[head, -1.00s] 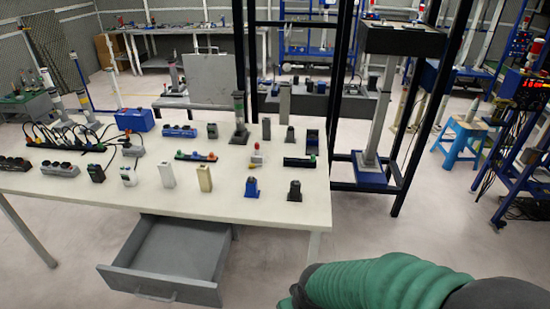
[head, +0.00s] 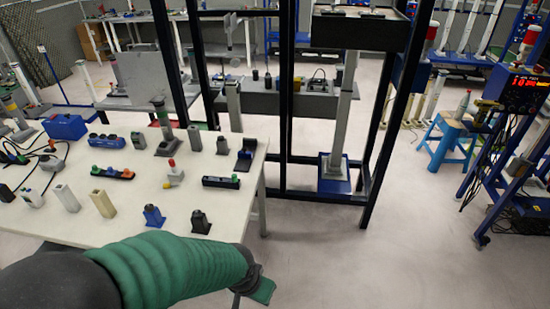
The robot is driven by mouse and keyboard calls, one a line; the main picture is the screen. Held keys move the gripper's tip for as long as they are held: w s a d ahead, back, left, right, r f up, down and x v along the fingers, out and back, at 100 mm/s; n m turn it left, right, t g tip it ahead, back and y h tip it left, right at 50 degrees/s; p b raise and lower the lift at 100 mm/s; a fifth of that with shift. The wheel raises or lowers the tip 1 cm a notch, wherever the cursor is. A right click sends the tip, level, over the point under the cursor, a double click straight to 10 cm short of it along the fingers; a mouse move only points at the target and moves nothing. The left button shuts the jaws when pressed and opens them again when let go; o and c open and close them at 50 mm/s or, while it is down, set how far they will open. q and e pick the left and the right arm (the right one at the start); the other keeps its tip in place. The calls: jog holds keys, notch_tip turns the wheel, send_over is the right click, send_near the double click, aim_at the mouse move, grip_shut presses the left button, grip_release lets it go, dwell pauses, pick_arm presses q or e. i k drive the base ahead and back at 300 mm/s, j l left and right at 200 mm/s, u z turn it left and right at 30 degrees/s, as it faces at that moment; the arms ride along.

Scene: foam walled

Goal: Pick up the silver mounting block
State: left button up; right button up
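Several small blocks stand upright on the white table (head: 130,232). A plain grey block (head: 194,138) stands near the back right, with a darker grey block (head: 222,146) beside it. A pale silvery-white block (head: 67,198) stands nearer the front left. I cannot tell for certain which is the silver mounting block. My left arm comes in from the lower left, in front of the table. My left gripper (head: 256,289) is partly in view at its end, past the table's front right corner, away from the blocks. Its opening cannot be made out. My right gripper is out of view.
A beige block (head: 103,204), a blue block (head: 153,215) and a black block (head: 200,222) stand near the front edge. A dark rack frame (head: 283,120) rises behind the table's right end.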

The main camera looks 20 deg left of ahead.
aim_at(174, 174)
jog(key=i+l+z, duration=0.5)
jog(key=i+z, duration=0.25)
jog(key=i, duration=0.25)
jog(key=i+u, duration=0.25)
jog(key=u, duration=0.15)
jog(key=i+u, duration=0.25)
jog(key=u, duration=0.15)
jog(key=i+l+u, duration=0.15)
jog(key=u, duration=0.3)
jog(key=i+u, duration=0.15)
jog(key=u, duration=0.35)
jog(key=i+u, duration=0.2)
jog(key=u, duration=0.25)
jog(key=i+u, duration=0.15)
jog(key=u, duration=0.35)
jog(key=i+l+u, duration=0.15)
jog(key=u, duration=0.35)
jog(key=i+l+u, duration=0.1)
jog(key=l+u, duration=0.15)
jog(key=u, duration=0.2)
jog(key=l+u, duration=0.2)
jog(key=u, duration=0.3)
jog(key=i+l+u, duration=0.2)
jog(key=u, duration=0.15)
jog(key=i+l+u, duration=0.15)
jog(key=l+u, duration=0.25)
jog(key=i+l+u, duration=0.1)
jog(key=l+u, duration=0.65)
jog(key=i+j, duration=0.05)
jog(key=j, duration=0.05)
